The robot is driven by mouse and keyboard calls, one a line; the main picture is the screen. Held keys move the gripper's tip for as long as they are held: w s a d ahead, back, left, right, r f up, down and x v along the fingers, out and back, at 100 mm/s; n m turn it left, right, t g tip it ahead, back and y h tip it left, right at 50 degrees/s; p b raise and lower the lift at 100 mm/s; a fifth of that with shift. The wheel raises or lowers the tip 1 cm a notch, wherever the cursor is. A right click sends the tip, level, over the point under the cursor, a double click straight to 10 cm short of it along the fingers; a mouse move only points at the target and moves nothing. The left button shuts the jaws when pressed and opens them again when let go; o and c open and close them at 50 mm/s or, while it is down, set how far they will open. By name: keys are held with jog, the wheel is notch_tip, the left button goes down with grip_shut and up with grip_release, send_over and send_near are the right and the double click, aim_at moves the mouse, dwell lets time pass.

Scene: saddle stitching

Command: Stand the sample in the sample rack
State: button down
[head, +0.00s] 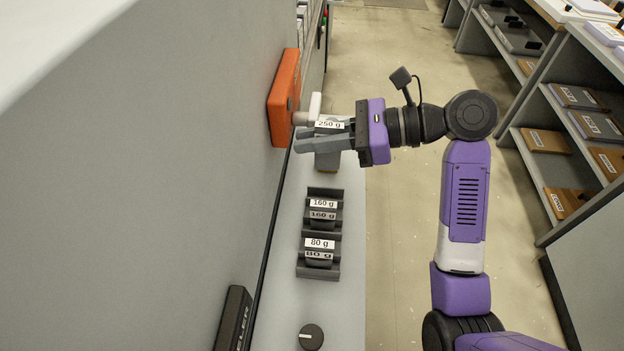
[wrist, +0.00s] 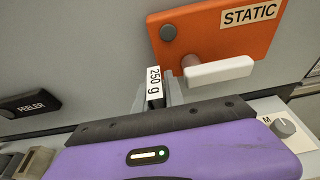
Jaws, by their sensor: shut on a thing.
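My gripper (head: 308,138) reaches in from the right, shut on the sample labelled 250 g (head: 329,125). In the wrist view the dark sample (wrist: 155,103) with its white label is between the fingers. The sample rack (head: 333,270) is dark and lies along the narrow grey ledge, below the gripper in the head view. It has slots holding blocks labelled 160 g (head: 323,215) and 80 g (head: 319,254).
An orange STATIC box (head: 284,97) with a white lever (wrist: 218,71) is on the grey wall close to the fingertips. Shelves (head: 570,147) stand right, across open floor (head: 400,220).

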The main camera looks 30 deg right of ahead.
notch_tip(320, 180, down, 11)
jog(key=shift+f+b, duration=0.1)
jog(key=shift+b, duration=0.3)
jog(key=c, duration=1.4)
grip_release()
jog(key=v, duration=1.2)
